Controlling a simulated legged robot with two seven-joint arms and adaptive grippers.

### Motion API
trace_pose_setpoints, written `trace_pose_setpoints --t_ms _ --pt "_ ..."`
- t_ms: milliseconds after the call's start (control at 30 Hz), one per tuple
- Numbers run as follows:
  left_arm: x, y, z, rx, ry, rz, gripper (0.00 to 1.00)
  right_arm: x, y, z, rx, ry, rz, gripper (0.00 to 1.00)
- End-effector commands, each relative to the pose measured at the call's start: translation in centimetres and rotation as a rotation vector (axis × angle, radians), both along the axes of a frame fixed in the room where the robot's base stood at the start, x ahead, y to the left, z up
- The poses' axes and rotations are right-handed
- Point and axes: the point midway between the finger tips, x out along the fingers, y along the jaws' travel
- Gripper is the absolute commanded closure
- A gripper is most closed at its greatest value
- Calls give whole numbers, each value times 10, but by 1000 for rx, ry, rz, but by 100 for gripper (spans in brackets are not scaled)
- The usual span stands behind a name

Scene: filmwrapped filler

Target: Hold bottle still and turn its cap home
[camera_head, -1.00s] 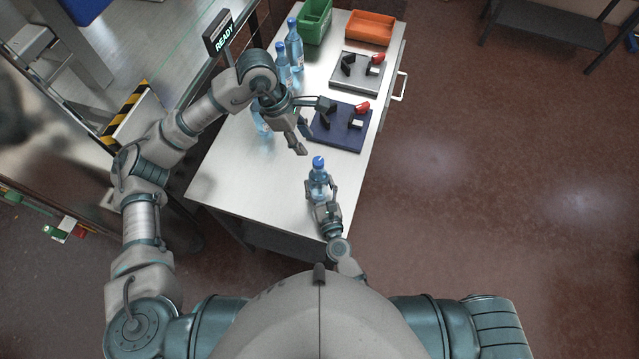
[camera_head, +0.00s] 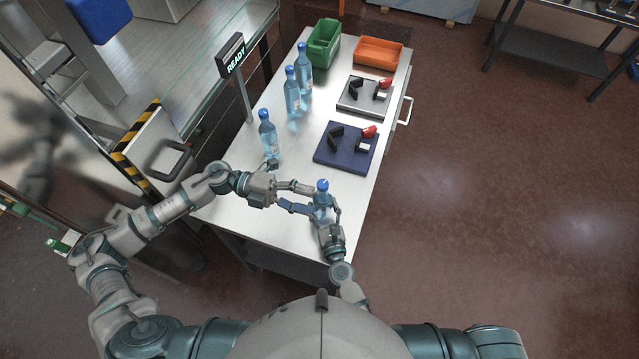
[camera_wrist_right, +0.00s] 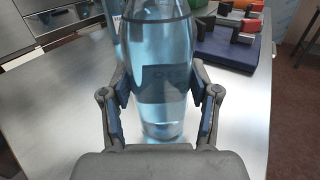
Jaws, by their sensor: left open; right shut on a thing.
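A clear blue bottle (camera_head: 322,208) with a blue cap (camera_head: 322,185) stands upright near the table's front. My right gripper (camera_head: 324,214) is shut on its body; the wrist view shows the bottle (camera_wrist_right: 160,60) between the two fingers (camera_wrist_right: 159,90), its cap out of frame. My left gripper (camera_head: 311,200) is open, coming in from the left, its fingertips close beside the bottle just below cap height. I cannot tell whether they touch it. How far the cap is screwed down is too small to tell.
Several other capped bottles (camera_head: 292,92) stand along the table's left side, by a READY sign (camera_head: 232,55). A blue board (camera_head: 330,155) and a grey board (camera_head: 352,103) carry small fixtures. Green (camera_head: 324,45) and orange (camera_head: 378,50) bins stand at the back.

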Motion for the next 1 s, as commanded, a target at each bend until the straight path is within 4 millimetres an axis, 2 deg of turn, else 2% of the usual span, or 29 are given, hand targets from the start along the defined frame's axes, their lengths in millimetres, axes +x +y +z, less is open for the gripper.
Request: trace_pose_setpoints --t_ms 33,100,200,300,400,567,1000 --pt "5 11 -9 -15 224 97 43 0 0 0 1 0 1 82" --pt "17 25 -20 -37 522 221 43 0 -1 0 2 1 1 82" --pt "30 45 -42 -63 879 366 43 0 -1 0 3 1 1 82" --pt "37 59 -63 -80 1130 467 43 1 -4 0 5 1 1 82" --pt "40 67 -77 -91 1276 529 43 1 -6 0 7 1 1 82" --pt "46 61 -82 -99 1343 553 43 1 -6 0 7 1 1 82" --pt "78 -15 -82 -103 1336 547 43 1 -1 0 3 1 1 82"
